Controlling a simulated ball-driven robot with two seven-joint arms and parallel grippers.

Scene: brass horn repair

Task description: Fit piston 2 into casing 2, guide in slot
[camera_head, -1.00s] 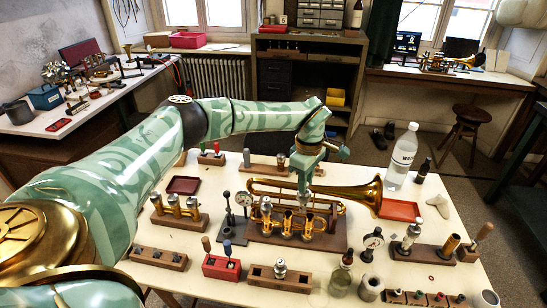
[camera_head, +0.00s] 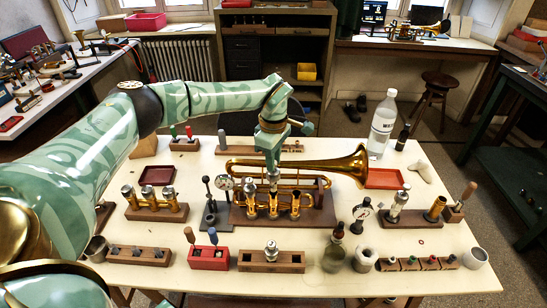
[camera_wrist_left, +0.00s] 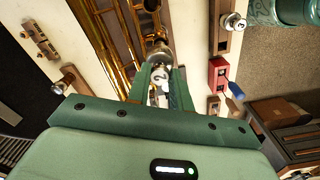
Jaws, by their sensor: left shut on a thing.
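The brass horn (camera_head: 350,168) lies on a dark wooden stand at the middle of the table, its bell to the right. Its upright valve casings stand in a row at the front, and casing 2 (camera_head: 273,208) is the middle one. My left gripper (camera_head: 272,176) points down directly above the middle casing. In the left wrist view, my left gripper (camera_wrist_left: 160,84) is shut on piston 2 (camera_wrist_left: 163,77), a pale piece marked "2". The fingers hide most of it, so I cannot tell its guide direction or how deep it sits. My right gripper does not show.
A dial gauge (camera_head: 225,184) stands close left of the horn. A three-valve block (camera_head: 153,206) is farther left, and a red block (camera_head: 208,257) and wooden block (camera_head: 271,260) lie in front. A bottle (camera_head: 383,125) stands behind right. Some table is bare at front right.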

